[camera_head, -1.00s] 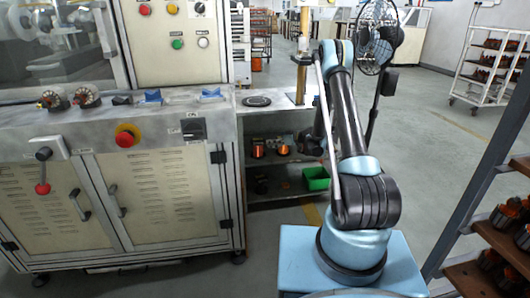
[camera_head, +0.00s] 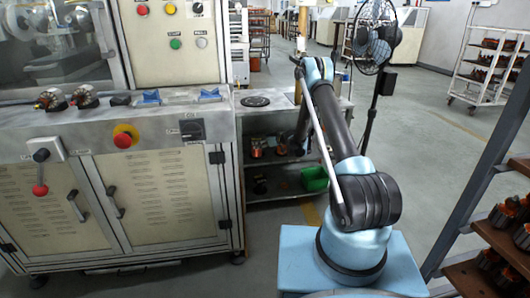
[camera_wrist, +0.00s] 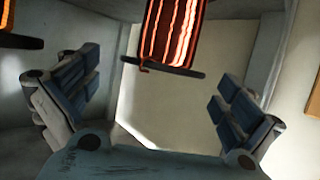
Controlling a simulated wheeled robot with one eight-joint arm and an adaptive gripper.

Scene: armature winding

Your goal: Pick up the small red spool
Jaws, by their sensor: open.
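A small spool wound in glowing red-orange wire (camera_wrist: 172,35), with a dark flange at its lower end, shows at the top middle of the wrist view. My gripper (camera_wrist: 158,95) is open, with one blue-padded finger on each side of the picture. The spool lies in line with the gap between the fingers, and neither finger touches it. In the head view, small spools (camera_head: 257,151) sit on the upper shelf under the bench. I cannot tell which of them is the one in the wrist view. My gripper is not clear there, by the dark forearm.
A second spool's dark flange (camera_wrist: 20,41) shows at the wrist view's upper left. The grey bench (camera_head: 262,112) covers the shelf. A green bin (camera_head: 314,178) stands on the lower shelf. The control cabinet (camera_head: 160,200) is at left, a rack (camera_head: 490,190) at right.

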